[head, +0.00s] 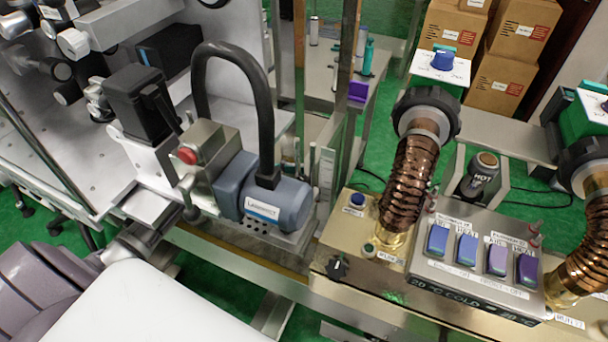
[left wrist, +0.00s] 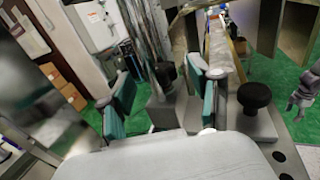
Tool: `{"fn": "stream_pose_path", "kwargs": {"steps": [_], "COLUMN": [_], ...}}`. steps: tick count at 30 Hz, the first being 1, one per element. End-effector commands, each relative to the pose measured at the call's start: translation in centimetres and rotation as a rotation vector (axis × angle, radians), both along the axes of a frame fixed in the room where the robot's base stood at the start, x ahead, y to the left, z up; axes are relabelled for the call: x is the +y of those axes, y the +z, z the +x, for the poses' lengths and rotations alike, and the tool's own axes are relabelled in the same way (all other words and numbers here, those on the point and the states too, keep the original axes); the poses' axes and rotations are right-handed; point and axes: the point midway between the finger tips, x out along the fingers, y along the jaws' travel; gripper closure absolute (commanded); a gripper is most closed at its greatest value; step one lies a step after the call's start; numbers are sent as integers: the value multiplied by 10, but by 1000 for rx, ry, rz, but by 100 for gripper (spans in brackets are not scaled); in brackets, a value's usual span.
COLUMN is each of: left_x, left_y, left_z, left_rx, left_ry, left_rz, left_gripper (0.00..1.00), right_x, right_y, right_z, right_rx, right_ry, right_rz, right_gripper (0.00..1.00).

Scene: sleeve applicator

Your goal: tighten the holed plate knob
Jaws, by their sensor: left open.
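A black round knob (left wrist: 254,95) stands on a grey plate (left wrist: 265,127) at the right of the left wrist view; dark round holes show lower down on the plate's side. I take it as the holed plate knob, and I cannot pick it out surely in the head view. My left gripper (left wrist: 163,95) is open, its teal-padded fingers wide apart. A second black knob (left wrist: 165,72) shows beyond and between the fingers. The first knob is outside them, to the right. In the head view my left arm comes in at lower left; its fingertips are not clear there.
A blue-grey motor (head: 277,205) with a thick black hose stands mid-bench. A gold panel (head: 345,235) carries a small black knob (head: 337,268). A switch box (head: 470,270) and copper hoses (head: 408,185) fill the right. Cardboard boxes (head: 495,80) stand behind.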

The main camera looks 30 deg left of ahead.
Motion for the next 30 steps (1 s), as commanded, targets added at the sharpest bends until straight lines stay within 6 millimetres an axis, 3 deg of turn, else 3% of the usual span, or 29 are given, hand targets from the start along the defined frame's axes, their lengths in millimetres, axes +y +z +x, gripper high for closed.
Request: {"fn": "stream_pose_path", "kwargs": {"steps": [6, 16, 27, 30], "left_x": [-21, -24, -23, -23], "left_y": [1, -1, 0, -1], "left_z": [9, 10, 10, 10], "left_rx": [0, 0, 0, 0], "left_ry": [1, 1, 1, -1], "left_rz": [0, 1, 1, 1], "left_gripper": [37, 37, 97, 98], "right_x": [10, 16, 8, 7], "right_y": [8, 8, 8, 8], "right_z": [3, 3, 4, 4], "right_rx": [-5, -6, -6, -6], "right_ry": [-4, -3, 0, 1], "right_rz": [13, 19, 11, 9], "right_gripper": [37, 37, 37, 37]}}
